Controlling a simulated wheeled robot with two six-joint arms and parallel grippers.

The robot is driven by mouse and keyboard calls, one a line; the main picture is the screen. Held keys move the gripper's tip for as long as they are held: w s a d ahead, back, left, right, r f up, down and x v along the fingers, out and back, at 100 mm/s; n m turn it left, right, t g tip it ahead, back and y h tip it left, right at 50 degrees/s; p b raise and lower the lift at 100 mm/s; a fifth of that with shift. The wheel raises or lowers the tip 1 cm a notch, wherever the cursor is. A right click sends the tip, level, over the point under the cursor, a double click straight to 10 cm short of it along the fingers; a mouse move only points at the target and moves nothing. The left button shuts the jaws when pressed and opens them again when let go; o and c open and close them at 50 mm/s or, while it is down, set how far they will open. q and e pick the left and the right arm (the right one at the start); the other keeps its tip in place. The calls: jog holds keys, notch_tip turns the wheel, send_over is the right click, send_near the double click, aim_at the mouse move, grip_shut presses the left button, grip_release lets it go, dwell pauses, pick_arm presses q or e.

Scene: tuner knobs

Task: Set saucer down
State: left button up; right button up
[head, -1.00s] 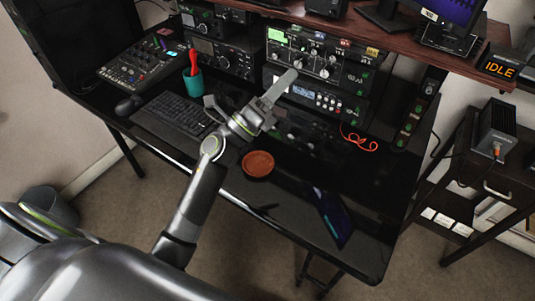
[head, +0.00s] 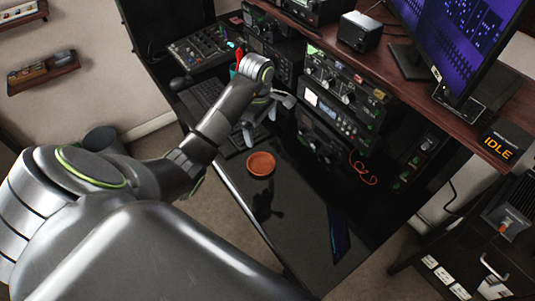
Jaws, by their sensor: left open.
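The saucer (head: 261,164), a round reddish-brown dish with a raised rim, lies flat on the black desk (head: 232,178). It looks empty, and nothing holds it. My left gripper (head: 266,117) is open and empty, above and behind the saucer in the head view, with its fingers spread apart and pointing down. A clear gap shows between the fingers and the saucer. My left wrist and forearm hide part of the keyboard (head: 203,97) and most of the cup. My right gripper is not in view.
Radio units (head: 335,110) line the back of the desk, with an orange cable (head: 362,167) beside them. A dark tablet (head: 339,232) lies near the desk's right edge. A mixer (head: 201,48) stands far left. The desk in front of the saucer is clear.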

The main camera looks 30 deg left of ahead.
pick_arm(q)
jog(key=b, duration=1.2)
send_over(261, 164)
notch_tip(261, 164, down, 12)
jog(key=shift+s+a+f, duration=0.1)
jog(key=shift+a, duration=0.05)
jog(key=shift+f, duration=0.15)
jog(key=f, duration=0.3)
jog(key=f+p, duration=0.1)
jog(key=shift+d+f, duration=0.3)
jog(key=shift+f, duration=0.1)
jog(key=shift+r, duration=0.1)
jog(key=c, duration=1.1)
